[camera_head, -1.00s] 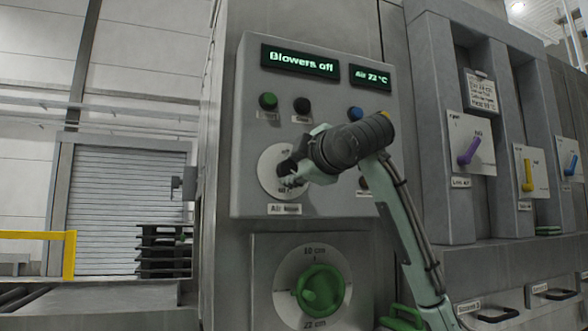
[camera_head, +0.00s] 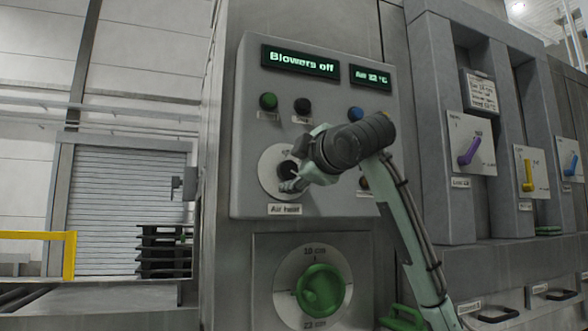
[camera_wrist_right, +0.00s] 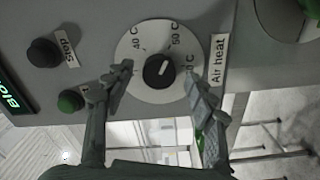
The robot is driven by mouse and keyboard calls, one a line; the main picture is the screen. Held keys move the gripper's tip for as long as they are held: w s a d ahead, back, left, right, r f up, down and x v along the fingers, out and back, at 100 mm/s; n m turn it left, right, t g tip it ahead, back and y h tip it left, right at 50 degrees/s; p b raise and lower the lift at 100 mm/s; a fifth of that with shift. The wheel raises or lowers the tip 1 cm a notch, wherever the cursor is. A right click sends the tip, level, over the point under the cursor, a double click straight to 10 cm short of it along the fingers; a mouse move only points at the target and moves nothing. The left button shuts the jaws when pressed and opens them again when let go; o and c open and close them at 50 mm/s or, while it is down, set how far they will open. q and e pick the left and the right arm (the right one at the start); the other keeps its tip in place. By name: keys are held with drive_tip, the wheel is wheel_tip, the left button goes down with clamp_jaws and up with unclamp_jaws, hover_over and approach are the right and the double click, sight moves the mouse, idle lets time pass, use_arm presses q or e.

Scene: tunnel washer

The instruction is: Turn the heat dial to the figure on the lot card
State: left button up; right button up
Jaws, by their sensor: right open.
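The heat dial is a black knob (camera_head: 288,168) on a round white plate (camera_head: 268,160), labelled "Air heat". In the right wrist view the knob (camera_wrist_right: 159,71) carries a short pale mark slanting to the upper right. That plate reads "40 C" and "50 C"; another figure is partly hidden by a finger. My right gripper (camera_head: 292,182) is open at the dial, with one finger on each side of the knob and gaps visible between. The lot card is probably the white card (camera_head: 481,92) at right; its small text is unreadable. My left gripper is not in view.
The displays read "Blowers off" (camera_head: 300,61) and an air temperature (camera_head: 370,77) I cannot read surely. Green (camera_head: 268,101), black (camera_head: 302,105) and blue (camera_head: 355,114) buttons sit above the dial. A large green knob (camera_head: 322,291) is below. Coloured levers stand at right.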

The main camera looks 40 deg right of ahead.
drive_tip(key=v, duration=1.2)
drive_tip(key=shift+w, duration=0.1)
